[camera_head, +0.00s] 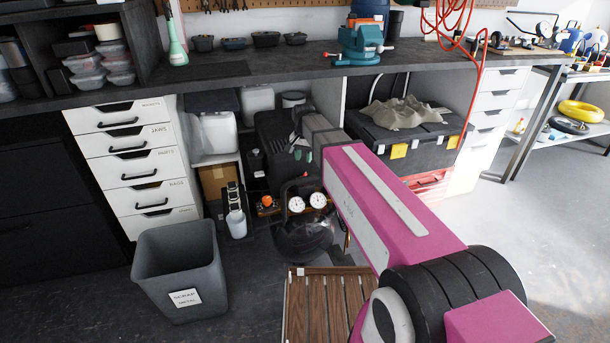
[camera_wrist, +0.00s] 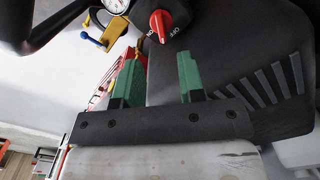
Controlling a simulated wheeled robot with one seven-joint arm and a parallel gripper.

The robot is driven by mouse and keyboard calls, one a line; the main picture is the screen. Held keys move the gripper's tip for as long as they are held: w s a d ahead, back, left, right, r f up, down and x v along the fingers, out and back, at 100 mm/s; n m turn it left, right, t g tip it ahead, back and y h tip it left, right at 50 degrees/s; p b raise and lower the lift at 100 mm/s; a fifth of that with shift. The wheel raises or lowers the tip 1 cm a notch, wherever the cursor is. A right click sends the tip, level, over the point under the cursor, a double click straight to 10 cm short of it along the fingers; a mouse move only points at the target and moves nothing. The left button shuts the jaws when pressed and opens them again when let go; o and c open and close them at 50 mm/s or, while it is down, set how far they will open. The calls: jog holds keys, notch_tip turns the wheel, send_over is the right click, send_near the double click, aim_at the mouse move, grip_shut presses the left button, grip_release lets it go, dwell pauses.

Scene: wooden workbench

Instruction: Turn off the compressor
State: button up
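The compressor (camera_head: 275,135) is a dark machine under the workbench, with two round white gauges (camera_head: 307,202) low on its front. In the wrist view, a red rotary switch (camera_wrist: 161,26) sits on the compressor's dark housing (camera_wrist: 235,50). "OFF" is printed to its right and another label, partly hidden, to its lower left; I cannot tell its exact setting. My gripper (camera_wrist: 160,80) has green fingertips spread apart with nothing between them. The switch lies beyond the gap, apart from the fingers. In the head view my gripper (camera_head: 302,155) is in front of the compressor, partly hidden by my arm.
A grey bin (camera_head: 180,265) stands at left front and a wooden slatted crate (camera_head: 325,305) below my arm. White drawers (camera_head: 130,150) are left, a black toolbox (camera_head: 405,135) right. A red hose (camera_head: 476,100) hangs from the bench (camera_head: 280,60). Floor at the right is clear.

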aim_at(304, 175)
notch_tip(304, 175, down, 9)
jog(key=shift+r, duration=0.15)
dwell(0.4)
grip_shut()
